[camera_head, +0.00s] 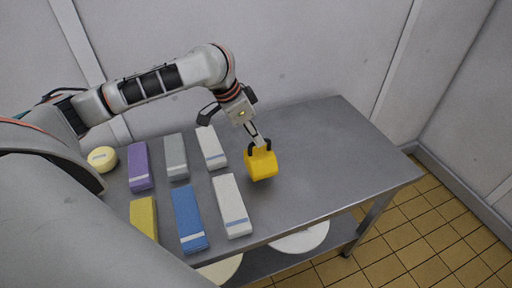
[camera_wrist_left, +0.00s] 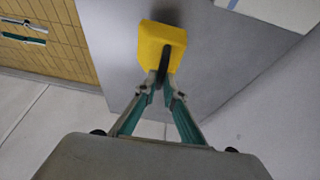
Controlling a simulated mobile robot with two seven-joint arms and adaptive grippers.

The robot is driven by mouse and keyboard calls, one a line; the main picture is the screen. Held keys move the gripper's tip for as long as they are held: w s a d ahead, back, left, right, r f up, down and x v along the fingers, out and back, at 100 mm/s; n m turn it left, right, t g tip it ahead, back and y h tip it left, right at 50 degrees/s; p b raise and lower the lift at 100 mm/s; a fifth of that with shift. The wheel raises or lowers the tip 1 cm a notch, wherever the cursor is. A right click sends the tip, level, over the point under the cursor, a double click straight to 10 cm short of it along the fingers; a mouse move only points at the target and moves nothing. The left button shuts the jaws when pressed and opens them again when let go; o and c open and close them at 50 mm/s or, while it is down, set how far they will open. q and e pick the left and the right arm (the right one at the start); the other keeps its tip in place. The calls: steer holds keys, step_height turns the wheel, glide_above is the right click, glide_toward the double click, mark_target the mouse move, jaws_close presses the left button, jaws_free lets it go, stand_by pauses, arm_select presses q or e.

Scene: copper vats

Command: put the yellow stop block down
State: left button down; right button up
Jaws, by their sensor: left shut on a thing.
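The yellow stop block (camera_head: 262,164) is a bright yellow piece with a dark handle on top, over the middle of the grey metal table (camera_head: 330,140). My left gripper (camera_head: 258,143) is shut on its dark handle from above. In the left wrist view the block (camera_wrist_left: 160,40) shows ahead of the fingertips, with the gripper (camera_wrist_left: 164,84) closed on the handle. I cannot tell whether the block's underside touches the table. My right gripper is not in view.
Left of the block lie white bars (camera_head: 232,206) (camera_head: 211,148), a blue bar (camera_head: 189,218), a grey bar (camera_head: 176,157), a purple bar (camera_head: 139,166) and a yellow bar (camera_head: 143,217). A round yellow piece (camera_head: 102,159) is at far left. The table's right part is clear.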

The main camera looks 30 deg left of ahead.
mark_target(261, 156)
arm_select(q)
step_height(261, 156, down, 4)
steer(key=shift+r+b, duration=0.2)
steer(key=shift+b, duration=0.2)
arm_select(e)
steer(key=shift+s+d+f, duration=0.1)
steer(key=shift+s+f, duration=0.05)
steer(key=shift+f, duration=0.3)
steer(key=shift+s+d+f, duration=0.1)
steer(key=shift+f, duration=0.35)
arm_select(q)
steer(key=c, duration=2.1)
jaws_free()
steer(key=shift+c, duration=0.2)
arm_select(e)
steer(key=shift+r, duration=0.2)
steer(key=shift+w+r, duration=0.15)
